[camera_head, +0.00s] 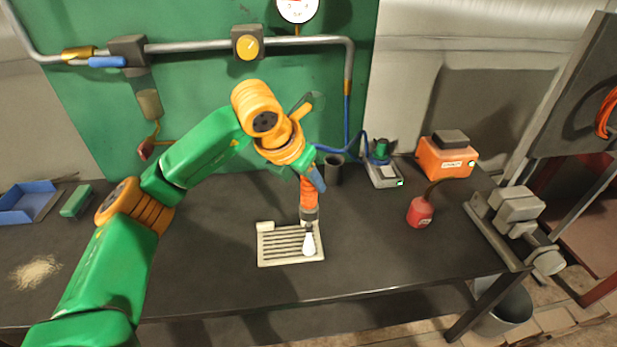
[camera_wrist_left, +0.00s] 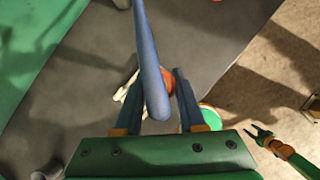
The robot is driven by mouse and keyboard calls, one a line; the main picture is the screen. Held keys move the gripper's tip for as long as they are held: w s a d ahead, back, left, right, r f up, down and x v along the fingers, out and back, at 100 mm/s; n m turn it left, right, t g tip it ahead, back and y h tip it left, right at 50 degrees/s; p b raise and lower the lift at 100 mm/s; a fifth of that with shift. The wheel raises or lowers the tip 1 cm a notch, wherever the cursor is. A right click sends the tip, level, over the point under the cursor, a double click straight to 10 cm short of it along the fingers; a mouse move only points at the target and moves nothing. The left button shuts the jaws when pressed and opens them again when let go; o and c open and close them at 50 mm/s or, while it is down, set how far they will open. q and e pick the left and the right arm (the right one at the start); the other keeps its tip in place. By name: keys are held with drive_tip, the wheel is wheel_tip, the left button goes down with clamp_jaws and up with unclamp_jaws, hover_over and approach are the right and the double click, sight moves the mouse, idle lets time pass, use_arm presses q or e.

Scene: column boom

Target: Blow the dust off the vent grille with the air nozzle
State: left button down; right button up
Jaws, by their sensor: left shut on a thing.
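The air nozzle (camera_head: 308,194) has an orange body and a dark lower end. My left gripper (camera_head: 311,176) is shut on it and holds it nearly upright, pointing down. The vent grille (camera_head: 262,259), a cream slatted plate, lies flat on the bench below. A pear-shaped white patch (camera_head: 309,244) shows just under the nozzle, over the grille's right side; I cannot tell whether it is a tip or an air jet. Dust on the slats is too small to make out. In the left wrist view a blue hose (camera_wrist_left: 150,65) partly hides the nozzle (camera_wrist_left: 169,82). My right gripper (camera_wrist_left: 262,133) is open and empty at the right there.
On the dark bench (camera_head: 385,250) stand a red bottle (camera_head: 420,212), an orange box (camera_head: 446,158), a dark cup (camera_head: 333,169) and a grey device (camera_head: 382,175). At left are a blue tray (camera_head: 28,203), a green block (camera_head: 76,201) and a tan dust heap (camera_head: 35,271).

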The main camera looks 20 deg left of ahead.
idle(0.4)
use_arm(q)
drive_tip(key=shift+w+a+r+p, duration=0.1)
drive_tip(key=shift+w+a+p, duration=0.2)
drive_tip(key=shift+w, duration=0.1)
drive_tip(key=shift+w+a+p, duration=0.3)
drive_tip(key=shift+w+a, duration=0.05)
drive_tip(key=shift+w, duration=0.3)
drive_tip(key=shift+w+a+p, duration=0.3)
drive_tip(key=shift+w+a, duration=0.05)
drive_tip(key=shift+w, duration=0.25)
drive_tip(key=shift+s+a+b, duration=0.4)
drive_tip(key=shift+s+a, duration=0.25)
drive_tip(key=shift+a, duration=0.35)
drive_tip(key=shift+s+a+b, duration=0.4)
drive_tip(key=shift+s+a, duration=0.2)
drive_tip(key=shift+a, duration=0.35)
